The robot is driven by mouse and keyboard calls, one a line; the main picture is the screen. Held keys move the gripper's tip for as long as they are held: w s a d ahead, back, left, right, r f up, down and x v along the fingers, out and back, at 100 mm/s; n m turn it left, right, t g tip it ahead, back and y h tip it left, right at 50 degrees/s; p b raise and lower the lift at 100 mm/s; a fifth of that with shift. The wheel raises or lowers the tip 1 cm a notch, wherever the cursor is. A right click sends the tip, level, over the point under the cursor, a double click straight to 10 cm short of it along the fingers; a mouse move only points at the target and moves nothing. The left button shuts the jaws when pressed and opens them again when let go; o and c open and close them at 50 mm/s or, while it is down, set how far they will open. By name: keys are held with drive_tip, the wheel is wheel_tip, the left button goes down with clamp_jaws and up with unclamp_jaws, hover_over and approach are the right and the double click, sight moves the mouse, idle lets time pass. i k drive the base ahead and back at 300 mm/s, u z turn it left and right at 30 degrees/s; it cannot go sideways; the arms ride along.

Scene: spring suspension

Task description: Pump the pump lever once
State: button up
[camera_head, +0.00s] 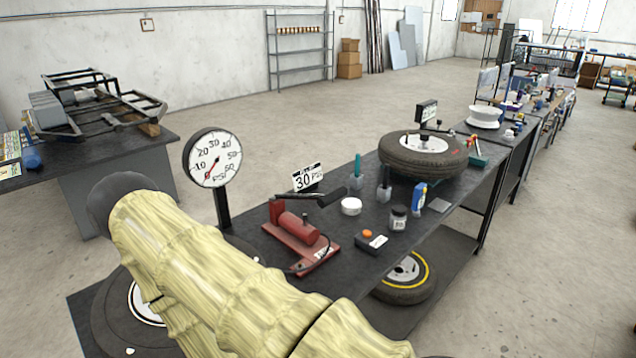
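A red foot-style pump (297,232) stands on the dark workbench (262,232) near the middle of the picture. Its black pump lever (320,197) sits above the red body, with the handle end toward the right. A round white gauge (213,158) marked PSI stands on a black post left of the pump. Its red needle points to the low end of the scale. My arm, in a pale yellow cover, fills the lower left and hides part of the bench. No gripper fingers show.
A "30 PSI" sign (308,177) stands behind the lever. A tire (422,155) lies farther along the bench. A white roll (351,206), a dark jar (397,218) and a box with an orange button (371,242) sit right of the pump.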

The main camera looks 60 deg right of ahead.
sight(323, 200)
drive_tip(key=z, duration=2.35)
drive_tip(key=k, duration=1.3)
drive_tip(key=z, duration=0.45)
drive_tip(key=i, duration=1.55)
drive_tip(key=u, duration=1.15)
drive_tip(key=i, duration=0.65)
drive_tip(key=u, duration=0.1)
